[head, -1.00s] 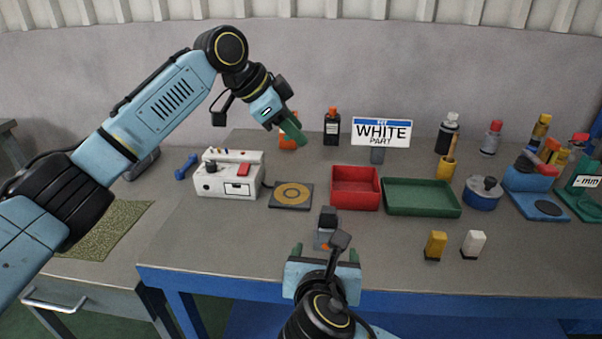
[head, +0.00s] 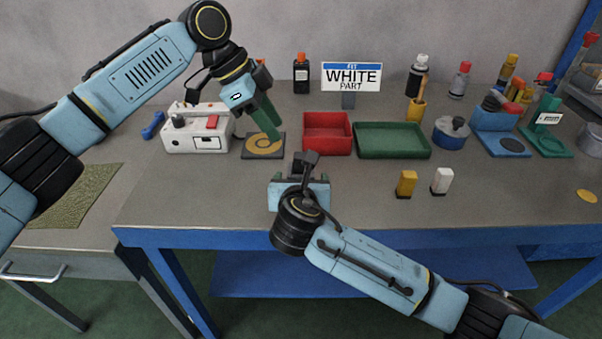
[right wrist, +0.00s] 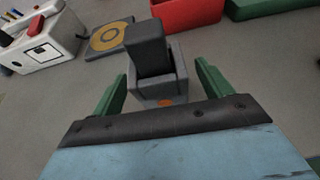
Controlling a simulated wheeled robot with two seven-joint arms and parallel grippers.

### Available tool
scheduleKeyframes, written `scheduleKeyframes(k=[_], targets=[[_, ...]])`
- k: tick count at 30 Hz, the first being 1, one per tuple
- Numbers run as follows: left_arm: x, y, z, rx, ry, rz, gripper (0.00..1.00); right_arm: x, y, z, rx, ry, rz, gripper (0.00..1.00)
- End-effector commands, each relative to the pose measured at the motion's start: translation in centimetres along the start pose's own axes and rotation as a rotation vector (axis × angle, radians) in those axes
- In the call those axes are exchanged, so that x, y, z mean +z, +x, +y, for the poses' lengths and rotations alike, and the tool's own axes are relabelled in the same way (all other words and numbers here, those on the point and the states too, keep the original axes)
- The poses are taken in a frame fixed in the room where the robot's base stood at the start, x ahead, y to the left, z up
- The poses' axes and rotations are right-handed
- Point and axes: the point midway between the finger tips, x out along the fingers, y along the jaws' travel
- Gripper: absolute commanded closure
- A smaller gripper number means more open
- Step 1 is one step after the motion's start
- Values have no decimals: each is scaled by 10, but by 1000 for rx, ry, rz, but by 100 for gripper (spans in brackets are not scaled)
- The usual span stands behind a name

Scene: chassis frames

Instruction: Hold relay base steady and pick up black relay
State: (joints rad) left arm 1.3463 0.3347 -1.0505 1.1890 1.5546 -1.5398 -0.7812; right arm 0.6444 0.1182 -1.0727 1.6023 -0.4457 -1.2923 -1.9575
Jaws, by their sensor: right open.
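The black relay (right wrist: 147,45) sits upright in a grey relay base (right wrist: 178,68) with an orange mark on its front, seen in the right wrist view. My right gripper (right wrist: 160,78) is open, with its green fingers on either side of the base; I see gaps between fingers and base. In the head view, my right gripper (head: 301,178) and its wrist mostly hide the relay and base.
A red bin (head: 327,148) and a green tray (head: 393,152) stand behind the right gripper. Yellow (head: 406,181) and white (head: 441,179) blocks stand to the right. A white box device (head: 196,141) is at the left. A sign (head: 352,77) reads "WHITE PART".

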Motion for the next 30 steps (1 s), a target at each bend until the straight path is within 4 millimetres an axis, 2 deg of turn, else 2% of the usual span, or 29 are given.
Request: scheduleKeyframes(k=[3, 9, 20, 30], targets=[[0, 0, 0, 0, 0, 0, 64, 0, 16, 0, -1, 0, 0, 22], [0, 0, 0, -1, 0, 0, 64, 0, 30, 0, 0, 0, 1, 22], [0, 0, 0, -1, 0, 0, 64, 0, 32, 0, 1, 0, 1, 23], [0, 0, 0, -1, 0, 0, 64, 0, 32, 0, 1, 0, 1, 68]])
